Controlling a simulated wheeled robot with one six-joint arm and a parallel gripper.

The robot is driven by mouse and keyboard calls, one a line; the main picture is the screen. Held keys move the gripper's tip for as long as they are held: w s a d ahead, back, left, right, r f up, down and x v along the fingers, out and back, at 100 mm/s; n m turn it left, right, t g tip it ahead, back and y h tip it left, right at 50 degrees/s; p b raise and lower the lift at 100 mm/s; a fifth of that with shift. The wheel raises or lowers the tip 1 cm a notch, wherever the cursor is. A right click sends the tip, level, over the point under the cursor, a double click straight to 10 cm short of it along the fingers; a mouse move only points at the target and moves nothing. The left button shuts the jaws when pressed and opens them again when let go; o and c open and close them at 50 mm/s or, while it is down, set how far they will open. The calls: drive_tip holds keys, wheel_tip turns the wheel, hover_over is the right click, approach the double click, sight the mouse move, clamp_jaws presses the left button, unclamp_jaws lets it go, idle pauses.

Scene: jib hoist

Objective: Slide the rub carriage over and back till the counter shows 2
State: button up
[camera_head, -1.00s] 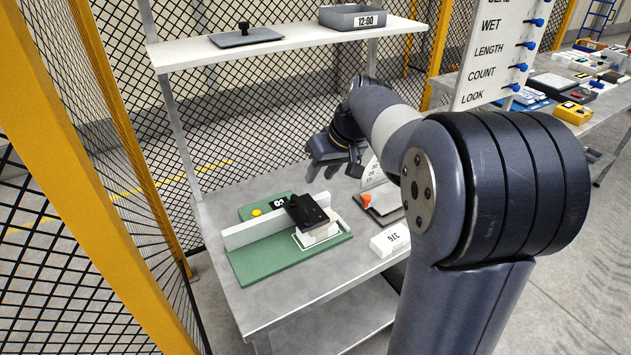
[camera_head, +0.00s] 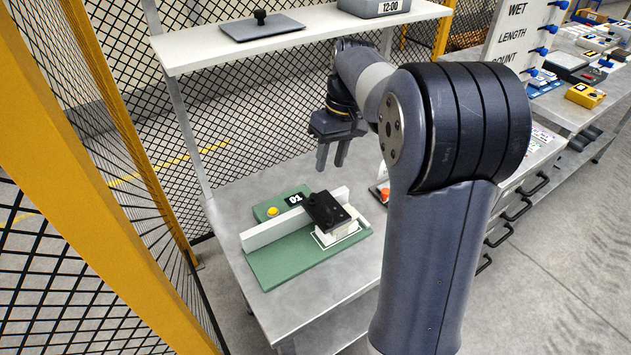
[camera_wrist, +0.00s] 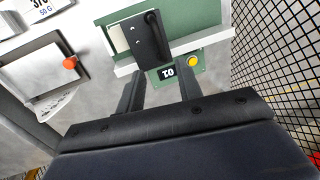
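In the wrist view the carriage (camera_wrist: 138,40) is at upper middle. The counter (camera_head: 294,199) is a small black display behind the rail and appears to read 01; it looks inverted in the wrist view (camera_wrist: 167,73). A yellow button (camera_head: 272,211) is beside it. My gripper (camera_head: 331,166) is open and empty, fingers pointing down, above and behind the carriage, apart from it. Its fingers (camera_wrist: 160,88) also show in the wrist view.
An orange-knobbed device (camera_wrist: 45,75) stands beside the green base, partly hidden by my arm in the head view. A shelf (camera_head: 300,38) with a knobbed plate (camera_head: 262,25) and a clock box (camera_head: 374,8) spans above the table. Mesh fencing stands behind and left.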

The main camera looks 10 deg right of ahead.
sight(322, 201)
drive_tip(key=f, duration=0.3)
drive_tip(key=a+f, duration=0.1)
drive_tip(key=f, duration=0.2)
drive_tip(key=s+f, duration=0.1)
drive_tip(key=f, duration=0.3)
drive_tip(key=shift+a, duration=0.4)
clamp_jaws()
